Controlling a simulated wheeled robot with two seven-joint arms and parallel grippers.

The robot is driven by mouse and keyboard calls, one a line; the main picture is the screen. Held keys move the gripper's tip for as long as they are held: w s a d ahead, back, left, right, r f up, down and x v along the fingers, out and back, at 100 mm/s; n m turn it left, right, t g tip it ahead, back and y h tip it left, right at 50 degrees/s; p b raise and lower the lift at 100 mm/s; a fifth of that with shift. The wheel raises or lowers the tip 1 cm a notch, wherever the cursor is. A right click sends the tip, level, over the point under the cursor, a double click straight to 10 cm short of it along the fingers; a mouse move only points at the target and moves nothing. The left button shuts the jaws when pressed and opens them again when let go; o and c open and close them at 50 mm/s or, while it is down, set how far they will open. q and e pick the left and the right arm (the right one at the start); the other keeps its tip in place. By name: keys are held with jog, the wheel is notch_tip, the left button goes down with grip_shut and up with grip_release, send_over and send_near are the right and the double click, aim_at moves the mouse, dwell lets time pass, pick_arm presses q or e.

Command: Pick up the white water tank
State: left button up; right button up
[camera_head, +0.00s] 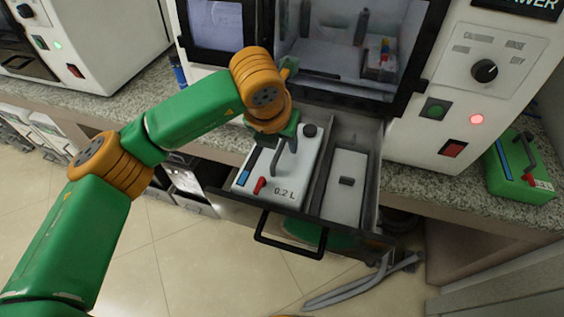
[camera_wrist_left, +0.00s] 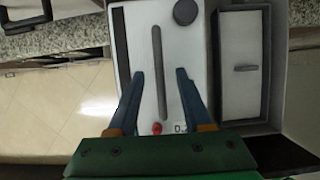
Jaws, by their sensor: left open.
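The white water tank (camera_head: 297,183) sits in the open drawer (camera_head: 318,229) in the head view, marked "0.2 L", with a red knob, a blue strip, a black cap and a grey handle on top. In the left wrist view the tank (camera_wrist_left: 140,45) lies below the gripper, its long grey handle (camera_wrist_left: 159,75) running between the fingers. My left gripper (camera_wrist_left: 160,90) is open, with one finger on each side of the handle. I cannot tell whether the fingers touch it. In the head view my left gripper (camera_head: 287,138) is over the tank, largely hidden by its wrist. My right gripper is not in view.
A narrow lidded compartment (camera_head: 345,185) lies right of the tank in the drawer. The white machine (camera_head: 430,150) rises behind. A green tank (camera_head: 520,167) stands on the granite counter at right. Grey hoses (camera_head: 360,285) lie on the floor.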

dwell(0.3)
pick_arm(q)
grip_shut()
dwell(1.2)
